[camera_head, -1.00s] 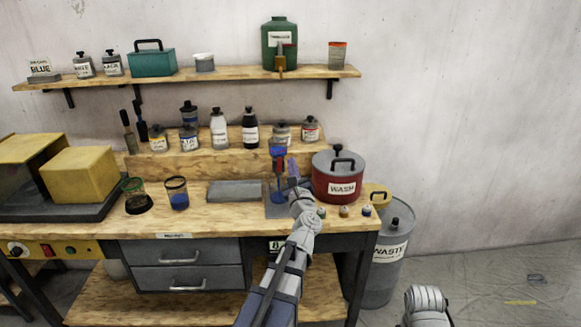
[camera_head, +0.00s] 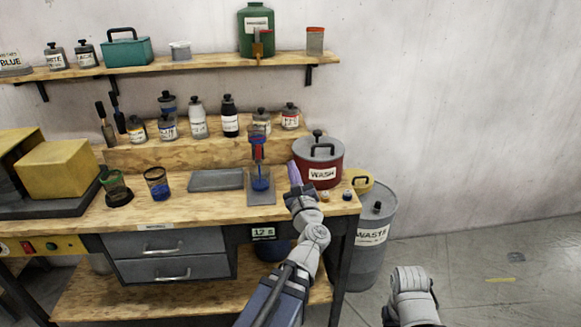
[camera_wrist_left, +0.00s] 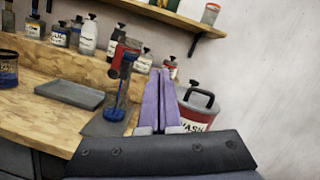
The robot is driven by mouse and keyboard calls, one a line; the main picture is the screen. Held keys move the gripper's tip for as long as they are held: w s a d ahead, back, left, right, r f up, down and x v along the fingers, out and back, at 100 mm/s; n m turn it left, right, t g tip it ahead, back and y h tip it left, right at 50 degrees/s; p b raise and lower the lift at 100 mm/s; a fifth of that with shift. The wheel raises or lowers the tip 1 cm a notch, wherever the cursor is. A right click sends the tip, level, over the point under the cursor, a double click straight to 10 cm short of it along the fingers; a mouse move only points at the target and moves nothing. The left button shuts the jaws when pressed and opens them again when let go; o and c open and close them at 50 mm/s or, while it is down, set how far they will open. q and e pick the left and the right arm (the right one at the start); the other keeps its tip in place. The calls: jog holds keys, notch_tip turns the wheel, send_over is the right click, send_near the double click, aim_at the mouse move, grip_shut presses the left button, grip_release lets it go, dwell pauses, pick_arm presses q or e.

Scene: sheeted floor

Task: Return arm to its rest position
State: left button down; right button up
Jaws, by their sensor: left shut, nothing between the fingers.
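My left arm reaches up over the front edge of the workbench. Its left gripper (camera_head: 294,173) has purple fingers, held together with nothing between them. They also show in the left wrist view (camera_wrist_left: 160,97). The gripper appears between the blue and red mixer-like device (camera_head: 258,165) and the red WASH pot (camera_head: 318,172), overlapping the pot's left edge in the picture. The device holds a clear vessel with blue at its base and stands on a grey plate. Part of my right arm (camera_head: 410,295) shows at the lower right; its gripper is out of view.
The wooden workbench (camera_head: 215,215) carries a grey tray (camera_head: 216,180), a blue-stained cup (camera_head: 157,184) and yellow boxes (camera_head: 57,169). Labelled bottles stand on a riser behind. A grey WASTE bin (camera_head: 372,245) stands right of the bench. Floor farther right is clear.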

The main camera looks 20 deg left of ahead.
dwell(0.4)
pick_arm(q)
jog(key=w+d+f+m+t+h, duration=0.1)
jog(key=w+d+f+m+h, duration=0.15)
jog(key=d+m+h, duration=0.55)
jog(key=w+d+f+m+t+h, duration=0.1)
jog(key=w+d+f+m+h, duration=0.25)
jog(key=m, duration=0.85)
jog(key=s+d+f+m+g+h, duration=0.45)
jog(key=d+f+m+g, duration=0.35)
jog(key=m, duration=0.5)
jog(key=s+a+f+m+g+y, duration=0.2)
jog(key=s+a+f+m+g, duration=0.1)
jog(key=s+f+m+g, duration=0.4)
jog(key=s+a+f+m+g+y, duration=0.25)
jog(key=s+f+m, duration=0.35)
jog(key=s+m, duration=0.3)
jog(key=s+d+r+m+p, duration=0.1)
jog(key=s+d+r+p, duration=0.1)
jog(key=d, duration=0.3)
jog(key=s+d+r+m+g+p, duration=0.1)
jog(key=s+d+r+m+p, duration=0.1)
jog(key=s+d, duration=0.2)
jog(key=shift+d, duration=0.75)
